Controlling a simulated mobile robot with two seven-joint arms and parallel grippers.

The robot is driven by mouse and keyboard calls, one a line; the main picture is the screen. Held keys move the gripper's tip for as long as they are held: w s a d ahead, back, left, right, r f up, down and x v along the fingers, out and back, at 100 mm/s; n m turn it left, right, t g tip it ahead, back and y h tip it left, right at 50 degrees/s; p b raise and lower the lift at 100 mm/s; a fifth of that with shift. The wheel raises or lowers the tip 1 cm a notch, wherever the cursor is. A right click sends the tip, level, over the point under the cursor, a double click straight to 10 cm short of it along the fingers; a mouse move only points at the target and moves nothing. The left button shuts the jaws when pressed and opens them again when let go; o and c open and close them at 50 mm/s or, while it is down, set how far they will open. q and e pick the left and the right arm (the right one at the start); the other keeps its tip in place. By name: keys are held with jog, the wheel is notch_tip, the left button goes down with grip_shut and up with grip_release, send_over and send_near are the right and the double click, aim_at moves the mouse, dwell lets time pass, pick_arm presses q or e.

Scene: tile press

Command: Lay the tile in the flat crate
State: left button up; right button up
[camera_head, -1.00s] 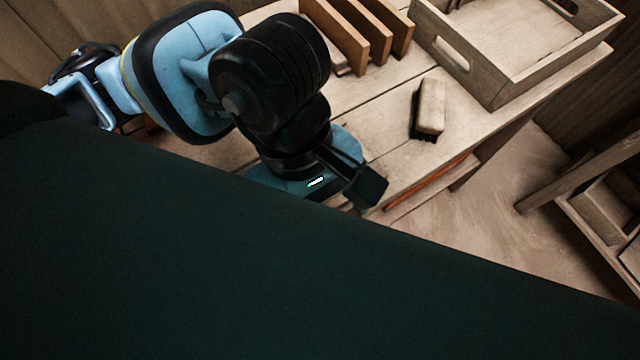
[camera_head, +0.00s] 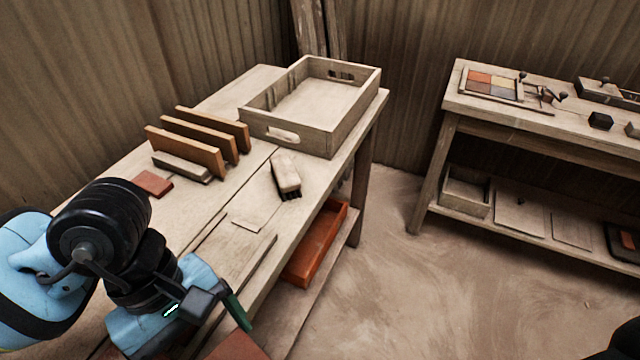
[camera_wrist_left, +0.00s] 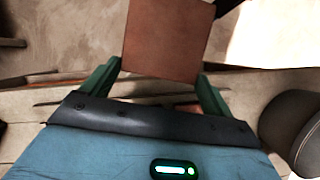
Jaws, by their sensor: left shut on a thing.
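My left gripper (camera_head: 218,305) is low on the left of the head view, by the near end of the workbench. In the left wrist view its green fingers (camera_wrist_left: 158,76) are shut on a square reddish-brown tile (camera_wrist_left: 168,40). Part of that tile also shows at the bottom edge of the head view (camera_head: 236,346). The flat wooden crate (camera_head: 314,142) sits at the far right end of the bench. It has handle slots, and its visible floor is bare. The gripper and tile are well apart from it. My right gripper is not in view.
A brush (camera_head: 286,173) lies in front of the crate. Upright boards (camera_head: 205,140) stand left of it, near a small red piece (camera_head: 153,183). An orange tray (camera_head: 318,245) is below the bench top. A second bench (camera_head: 520,120) stands right, across open floor.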

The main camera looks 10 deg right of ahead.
pick_arm(q)
jog(key=w+a+m+y, duration=0.1)
jog(key=w+a+m, duration=0.1)
jog(key=w+a, duration=0.1)
jog(key=w+a+m, duration=0.2)
jog(key=w+a, duration=0.2)
jog(key=w, duration=0.1)
jog(key=w+a+m+y, duration=0.1)
jog(key=w+a+m, duration=0.2)
jog(key=w+a, duration=0.1)
jog(key=shift+a+g+y, duration=0.2)
jog(key=shift+g+y, duration=0.1)
jog(key=shift+g, duration=0.1)
jog(key=shift+w+a, duration=0.1)
jog(key=shift+a, duration=0.2)
